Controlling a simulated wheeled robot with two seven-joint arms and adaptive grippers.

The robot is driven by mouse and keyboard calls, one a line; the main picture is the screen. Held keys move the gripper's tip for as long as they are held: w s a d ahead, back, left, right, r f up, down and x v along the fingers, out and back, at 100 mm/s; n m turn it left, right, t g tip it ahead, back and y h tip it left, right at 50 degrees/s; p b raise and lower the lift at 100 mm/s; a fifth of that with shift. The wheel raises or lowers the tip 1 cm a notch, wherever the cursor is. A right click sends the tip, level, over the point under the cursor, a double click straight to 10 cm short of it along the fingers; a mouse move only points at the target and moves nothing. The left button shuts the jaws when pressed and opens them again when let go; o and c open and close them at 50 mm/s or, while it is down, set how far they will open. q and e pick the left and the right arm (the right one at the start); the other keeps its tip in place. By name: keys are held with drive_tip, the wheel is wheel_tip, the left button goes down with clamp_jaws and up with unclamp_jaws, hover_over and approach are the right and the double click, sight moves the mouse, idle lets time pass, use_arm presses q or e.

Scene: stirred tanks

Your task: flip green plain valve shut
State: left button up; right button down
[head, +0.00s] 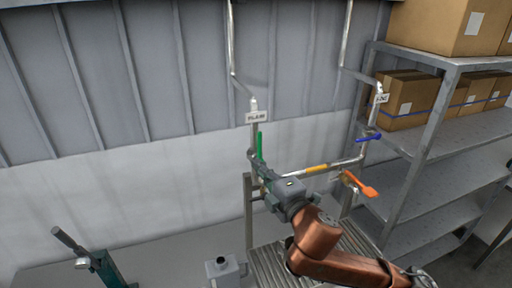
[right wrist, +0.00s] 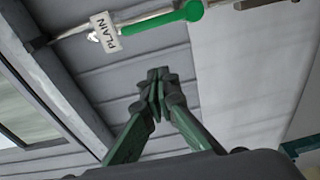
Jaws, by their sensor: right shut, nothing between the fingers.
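The green valve handle (head: 260,146) stands upright, along the vertical pipe under the PLAIN tag (head: 257,117). In the right wrist view the green handle (right wrist: 165,20) lies across the top, with its rounded end to the right and the PLAIN tag (right wrist: 104,32) beside it. My right gripper (head: 264,180) is just below the handle in the head view, and hides part of the pipework there. In the right wrist view its fingertips (right wrist: 157,80) are together and empty, apart from the handle.
A blue handle (head: 369,137) and an orange handle (head: 361,185) are on the pipes to the right. A pipe with a yellow band (head: 317,168) runs across. A metal shelf (head: 420,140) with boxes stands right.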

sight(260, 147)
drive_tip(key=shift+a+r, duration=0.1)
drive_tip(key=shift+r, duration=0.15)
drive_tip(key=p+x, duration=0.4)
drive_tip(key=x, duration=0.6)
drive_tip(key=d, duration=0.2)
drive_tip(key=d+p, duration=0.1)
drive_tip(key=shift+w+d, duration=0.2)
drive_tip(key=shift+d, duration=0.2)
drive_tip(key=shift+d, duration=0.1)
